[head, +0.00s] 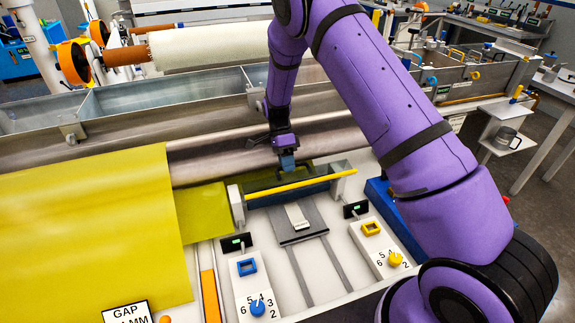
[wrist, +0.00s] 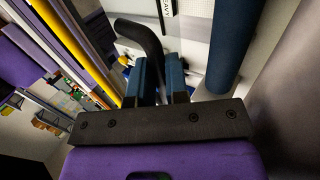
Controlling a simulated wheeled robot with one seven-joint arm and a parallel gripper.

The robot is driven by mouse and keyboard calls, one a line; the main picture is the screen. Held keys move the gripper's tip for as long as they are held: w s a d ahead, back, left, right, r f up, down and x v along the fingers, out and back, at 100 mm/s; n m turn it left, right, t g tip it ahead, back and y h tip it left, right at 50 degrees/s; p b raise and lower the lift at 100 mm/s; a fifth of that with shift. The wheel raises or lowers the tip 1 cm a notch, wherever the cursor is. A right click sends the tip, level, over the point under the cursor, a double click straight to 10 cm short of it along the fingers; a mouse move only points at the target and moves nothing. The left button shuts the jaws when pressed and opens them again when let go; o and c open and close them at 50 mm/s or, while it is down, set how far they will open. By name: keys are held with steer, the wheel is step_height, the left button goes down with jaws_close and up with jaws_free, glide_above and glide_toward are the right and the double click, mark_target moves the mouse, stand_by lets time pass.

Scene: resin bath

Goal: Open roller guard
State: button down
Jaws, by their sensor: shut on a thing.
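My gripper (head: 287,165) hangs from my purple arm just above and behind a yellow bar (head: 305,183) that spans two grey end brackets, beside the large metal rollers. In the wrist view the blue fingers (wrist: 163,78) are closed around a black curved handle (wrist: 140,38), whose bent end sticks out beyond them. I take this handle to be part of the roller guard. The yellow bar runs diagonally at left in the wrist view (wrist: 73,43). In the head view my gripper hides the handle, and I cannot tell how far the guard is raised.
A wide metal roller (head: 225,152) lies behind the bar. Yellow-green sheet (head: 80,220) covers the left side. In front stand a grey sliding plate (head: 297,222) on rails and two white dial panels (head: 258,290) (head: 380,250). A dark blue cylinder (wrist: 232,40) is close to my fingers.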

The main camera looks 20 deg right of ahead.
steer(key=shift+s+f, duration=0.1)
steer(key=shift+f, duration=0.1)
steer(key=c, duration=1.1)
jaws_free()
steer(key=shift+r, duration=0.1)
steer(key=v, duration=1)
steer(key=shift+w+r, duration=0.25)
steer(key=shift+w, duration=0.1)
